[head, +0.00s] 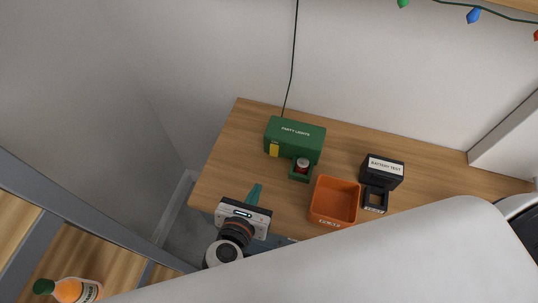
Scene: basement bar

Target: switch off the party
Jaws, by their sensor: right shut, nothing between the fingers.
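The green party lights box (295,129) sits at the back left of the wooden table. A dark cord (292,70) runs from the box up the wall. My right gripper (256,188) is shut and empty, over the table's front left, in front of the box and apart from it in the picture. Its height above the table is hard to tell. My left gripper is not in view.
An orange bin (317,204) stands front centre on the table (230,150). A black battery test box (383,170) stands to its right. Coloured bulbs (473,15) hang at upper right. An orange bottle (75,290) is at lower left. The table's left back is bare.

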